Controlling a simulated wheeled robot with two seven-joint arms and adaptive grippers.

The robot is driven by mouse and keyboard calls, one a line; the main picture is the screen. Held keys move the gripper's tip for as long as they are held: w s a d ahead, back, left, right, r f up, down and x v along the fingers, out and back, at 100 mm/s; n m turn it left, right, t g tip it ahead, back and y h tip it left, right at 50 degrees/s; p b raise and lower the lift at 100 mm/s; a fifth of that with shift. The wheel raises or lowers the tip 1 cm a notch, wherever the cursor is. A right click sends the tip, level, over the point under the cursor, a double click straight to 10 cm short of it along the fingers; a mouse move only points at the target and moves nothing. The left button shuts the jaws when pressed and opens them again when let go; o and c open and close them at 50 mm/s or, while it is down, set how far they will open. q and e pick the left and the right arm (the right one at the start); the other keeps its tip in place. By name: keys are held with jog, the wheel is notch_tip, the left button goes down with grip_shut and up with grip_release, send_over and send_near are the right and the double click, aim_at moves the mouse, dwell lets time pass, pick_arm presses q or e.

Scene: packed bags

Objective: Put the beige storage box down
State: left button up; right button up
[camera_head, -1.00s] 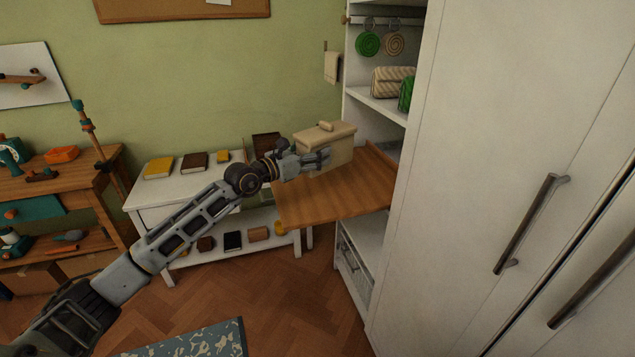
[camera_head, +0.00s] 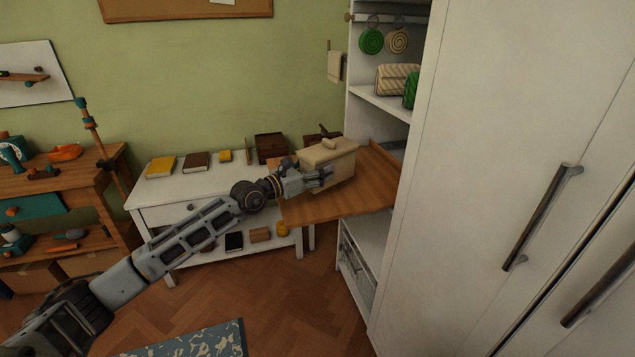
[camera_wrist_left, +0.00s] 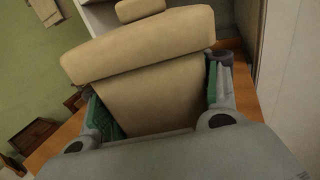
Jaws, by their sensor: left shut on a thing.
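The beige storage box (camera_head: 331,160), with a lid and a small knob on top, is over the wooden pull-out board (camera_head: 362,197) by the tall white cupboard. My left gripper (camera_head: 322,174) is shut on the box from its left side. In the left wrist view the box (camera_wrist_left: 150,85) fills the space between the two green-padded fingers. The box looks nearly upright and low over the board; I cannot tell whether its base touches, as the gripper hides part of it. My right gripper is not in view.
A white side table (camera_head: 185,182) with several books and a dark wooden box (camera_head: 271,146) stands left of the board. The white cupboard door (camera_head: 480,150) is close on the right. The front part of the board is bare.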

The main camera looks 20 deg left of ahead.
pick_arm(q)
jog(key=shift+f+b, duration=0.4)
jog(key=shift+f, duration=0.35)
jog(key=shift+f+b, duration=0.35)
jog(key=shift+f, duration=0.7)
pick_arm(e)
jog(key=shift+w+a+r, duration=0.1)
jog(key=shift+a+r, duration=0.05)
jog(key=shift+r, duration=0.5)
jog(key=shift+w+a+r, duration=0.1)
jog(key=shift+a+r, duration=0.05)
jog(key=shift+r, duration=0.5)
pick_arm(q)
jog(key=shift+f, duration=0.15)
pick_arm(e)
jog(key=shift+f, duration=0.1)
pick_arm(q)
jog(key=o, duration=1)
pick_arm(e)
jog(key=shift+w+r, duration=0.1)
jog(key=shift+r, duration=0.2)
